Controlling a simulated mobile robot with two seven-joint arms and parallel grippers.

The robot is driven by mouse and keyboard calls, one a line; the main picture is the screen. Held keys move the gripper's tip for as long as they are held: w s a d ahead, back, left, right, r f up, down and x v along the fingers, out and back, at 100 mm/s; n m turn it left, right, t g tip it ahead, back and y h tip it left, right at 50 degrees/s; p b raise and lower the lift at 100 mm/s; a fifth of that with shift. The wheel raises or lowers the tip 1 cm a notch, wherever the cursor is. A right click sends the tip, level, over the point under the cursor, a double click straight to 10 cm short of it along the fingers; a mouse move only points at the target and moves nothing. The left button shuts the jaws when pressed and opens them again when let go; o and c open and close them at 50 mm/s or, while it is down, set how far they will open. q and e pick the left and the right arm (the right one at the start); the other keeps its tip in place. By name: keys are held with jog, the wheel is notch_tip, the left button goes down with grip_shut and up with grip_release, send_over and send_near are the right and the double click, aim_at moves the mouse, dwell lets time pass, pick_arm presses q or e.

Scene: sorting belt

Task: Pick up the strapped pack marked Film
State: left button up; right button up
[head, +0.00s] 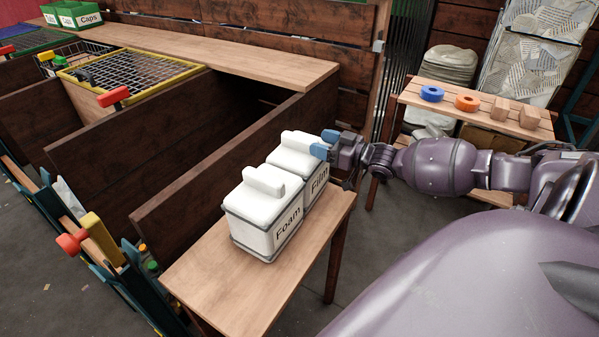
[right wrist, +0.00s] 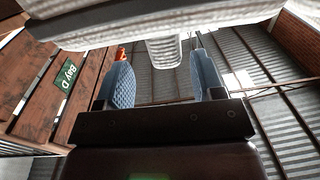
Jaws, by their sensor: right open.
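The strapped pack marked Film (head: 318,182) is white with a grip block on top and stands upright on the small wooden table (head: 213,283). A like white pack marked Foam (head: 286,232) stands in front of it, close beside it. My right gripper (head: 324,144) is at the top right of the Film pack, its blue fingers open. In the right wrist view, the open fingers (right wrist: 162,72) have a white grip block (right wrist: 166,52) showing between them, under a white pack body; I cannot tell whether they touch it. My left gripper is not in view.
A wooden divider (head: 215,160) runs just left of the table. Behind it are a wooden ledge (head: 220,58) and a yellow-rimmed mesh tray (head: 130,72). A slatted bench (head: 450,107) with blue and orange rings and wooden blocks stands at back right.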

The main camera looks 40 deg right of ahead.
aim_at(305, 138)
jog(key=shift+a+x, duration=0.15)
jog(key=shift+x, duration=1.1)
jog(key=shift+a+x, duration=0.2)
jog(key=shift+x, duration=1.05)
jog(key=shift+s, duration=0.1)
grip_shut()
jog(key=shift+r, duration=0.1)
